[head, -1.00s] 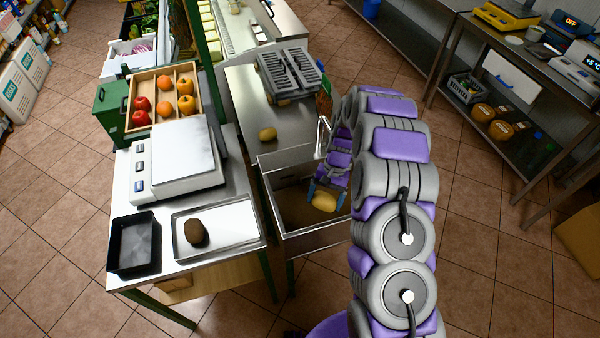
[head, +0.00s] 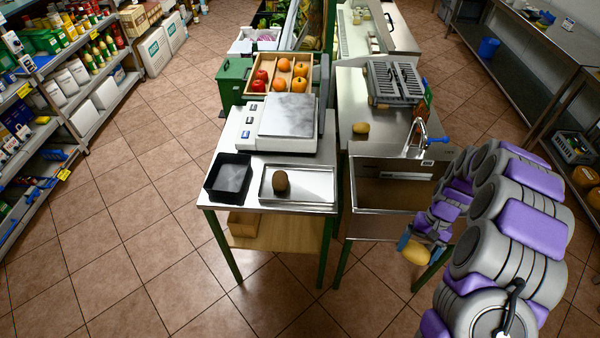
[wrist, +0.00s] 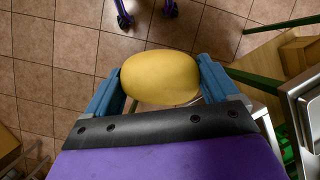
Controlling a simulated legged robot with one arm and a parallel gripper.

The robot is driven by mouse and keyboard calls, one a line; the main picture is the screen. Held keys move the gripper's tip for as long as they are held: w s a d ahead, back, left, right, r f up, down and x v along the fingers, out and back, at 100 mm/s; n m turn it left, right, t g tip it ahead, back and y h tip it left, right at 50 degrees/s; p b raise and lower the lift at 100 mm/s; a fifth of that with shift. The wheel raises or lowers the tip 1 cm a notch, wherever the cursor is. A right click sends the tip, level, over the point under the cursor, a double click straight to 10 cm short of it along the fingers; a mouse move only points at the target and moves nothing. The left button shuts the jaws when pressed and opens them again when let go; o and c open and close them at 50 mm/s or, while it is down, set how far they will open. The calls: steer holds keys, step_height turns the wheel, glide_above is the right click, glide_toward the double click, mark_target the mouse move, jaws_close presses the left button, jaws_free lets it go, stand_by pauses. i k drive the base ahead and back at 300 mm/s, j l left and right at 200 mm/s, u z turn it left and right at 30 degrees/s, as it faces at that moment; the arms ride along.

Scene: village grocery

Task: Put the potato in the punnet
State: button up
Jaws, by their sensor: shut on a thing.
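My gripper (head: 412,248) is shut on a yellow potato (head: 416,254). The black punnet (head: 229,178) stands at the front left corner of the left counter and looks empty. It is well to the left of my gripper.
A metal tray (head: 322,187) with a brown oval item (head: 281,181) lies right of the punnet. A scale (head: 262,134) stands behind. The sink (head: 390,195) has a tap. Another yellow potato-like item (head: 361,128) lies on the right counter. Floor in front is clear.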

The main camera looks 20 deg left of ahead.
mark_target(228, 186)
steer(key=z, duration=1.5)
steer(key=k+j+z, duration=0.1)
steer(key=z, duration=0.35)
steer(key=k+j+z, duration=0.15)
steer(key=z, duration=0.25)
steer(key=k+j+z, duration=0.15)
steer(key=z, duration=0.3)
steer(key=k+j, duration=0.2)
steer(key=k, duration=0.25)
steer(key=k+j, duration=0.2)
steer(key=k, duration=0.3)
steer(key=k+j, duration=0.25)
steer(key=k, duration=0.2)
steer(key=k+j, duration=0.2)
steer(key=k, duration=0.3)
steer(key=k+j, duration=0.2)
steer(key=k, duration=0.25)
steer(key=k+j, duration=0.2)
steer(key=k, duration=0.25)
steer(key=k+j, duration=0.2)
steer(key=k, duration=0.3)
